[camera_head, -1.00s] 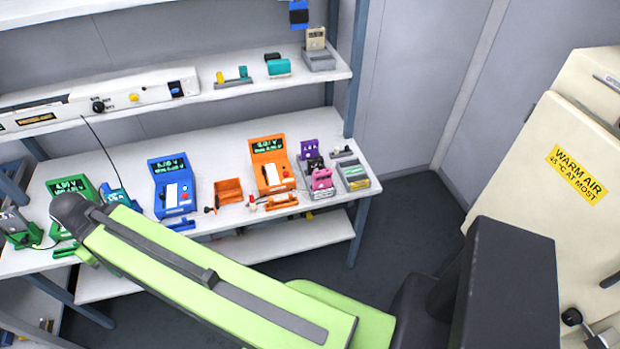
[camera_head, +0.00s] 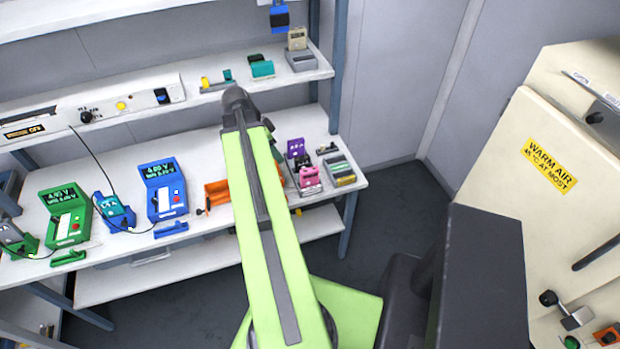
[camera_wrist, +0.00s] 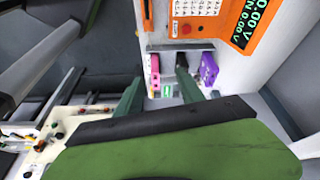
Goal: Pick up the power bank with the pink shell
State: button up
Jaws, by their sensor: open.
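The pink-shelled power bank (camera_head: 309,176) stands on the right part of the work bench, in front of a black item and a purple one (camera_head: 296,148). In the wrist view a pink item (camera_wrist: 167,75), apparently the same power bank, shows between and beyond my fingertips, with a purple item (camera_wrist: 209,68) to its right. My gripper (camera_wrist: 160,88) is open, its two dark green fingers apart with nothing seen held between them.
An orange tester (camera_wrist: 205,20) is close by in the wrist view. A grey tray with green strips (camera_head: 340,170) stands right of the pink power bank. Blue (camera_head: 166,190) and green (camera_head: 68,215) testers stand at the left. A shelf (camera_head: 215,105) runs above the bench.

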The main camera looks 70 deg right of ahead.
jog(key=s+d+m, duration=0.2)
jog(key=s+d, duration=0.1)
jog(key=s, duration=0.2)
jog(key=b, duration=1.1)
send_near(310, 176)
jog(key=shift+g, duration=0.3)
jog(key=f, duration=0.1)
jog(key=d+f, duration=0.1)
jog(key=f, duration=0.1)
jog(key=d+f, duration=0.1)
jog(key=f, duration=0.1)
jog(key=shift+d+f, duration=0.15)
jog(key=shift+f, duration=0.05)
jog(key=shift+s+d+f+b, duration=0.1)
jog(key=shift+s+b, duration=0.1)
jog(key=shift+b, duration=0.1)
jog(key=b+x, duration=0.4)
jog(key=x, duration=0.1)
jog(key=shift+f+b, duration=0.1)
jog(key=shift+b, duration=0.3)
jog(key=shift+s, duration=0.1)
jog(key=shift+c, duration=0.4)
grip_shut()
